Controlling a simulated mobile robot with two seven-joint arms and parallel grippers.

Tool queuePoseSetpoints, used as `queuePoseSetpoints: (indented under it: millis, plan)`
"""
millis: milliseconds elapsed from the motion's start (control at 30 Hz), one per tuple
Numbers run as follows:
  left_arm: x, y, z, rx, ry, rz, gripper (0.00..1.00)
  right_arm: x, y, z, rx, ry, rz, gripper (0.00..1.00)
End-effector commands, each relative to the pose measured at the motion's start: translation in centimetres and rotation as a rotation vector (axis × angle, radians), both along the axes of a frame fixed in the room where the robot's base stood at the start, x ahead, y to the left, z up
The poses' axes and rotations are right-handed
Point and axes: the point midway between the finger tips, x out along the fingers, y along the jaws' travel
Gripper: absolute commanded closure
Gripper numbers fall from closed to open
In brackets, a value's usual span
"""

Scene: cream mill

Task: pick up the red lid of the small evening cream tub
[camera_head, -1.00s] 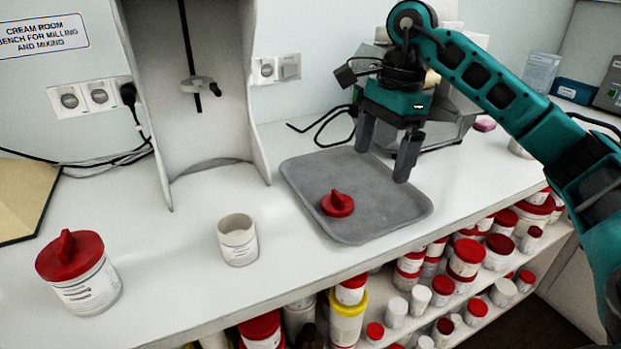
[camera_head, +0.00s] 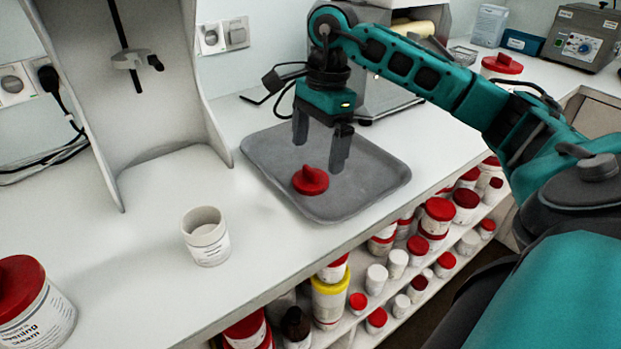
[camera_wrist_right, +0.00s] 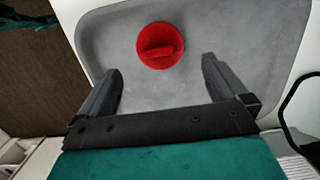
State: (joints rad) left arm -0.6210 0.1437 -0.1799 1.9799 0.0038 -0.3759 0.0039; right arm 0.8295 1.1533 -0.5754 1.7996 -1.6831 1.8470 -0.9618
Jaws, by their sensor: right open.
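The red lid (camera_head: 310,180) lies on the grey tray (camera_head: 375,200), with its raised grip facing up. In the right wrist view the lid (camera_wrist_right: 160,46) is beyond my fingertips, roughly centred between them. My right gripper (camera_head: 320,155) is open and empty above the tray, just behind the lid; its fingers (camera_wrist_right: 158,78) are spread wide. An open white tub (camera_head: 207,238) without a lid stands on the bench left of the tray. A larger white tub with a red lid (camera_head: 32,305) stands at the lower left. My left gripper is not in view.
A milling stand (camera_head: 170,130) rises behind the open tub. A machine (camera_head: 385,85) stands behind my right gripper. Shelves below the bench's front edge hold several red-lidded tubs (camera_head: 437,215). The bench between open tub and tray is clear.

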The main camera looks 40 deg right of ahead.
Motion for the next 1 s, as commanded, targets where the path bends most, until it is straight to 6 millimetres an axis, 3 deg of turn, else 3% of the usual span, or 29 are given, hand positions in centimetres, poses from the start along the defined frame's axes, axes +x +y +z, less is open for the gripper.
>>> queuePoseSetpoints:
  millis: [300,600,1000]
  plan:
    - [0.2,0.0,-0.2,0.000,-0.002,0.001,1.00,0.1,1.3,-4.3,0.000,0.004,0.001,0.00]
    - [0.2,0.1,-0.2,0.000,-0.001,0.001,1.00,0.2,1.3,-4.8,0.000,0.000,0.001,0.00]
    - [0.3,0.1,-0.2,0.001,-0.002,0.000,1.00,0.2,1.3,-4.8,0.000,0.001,0.001,0.37]
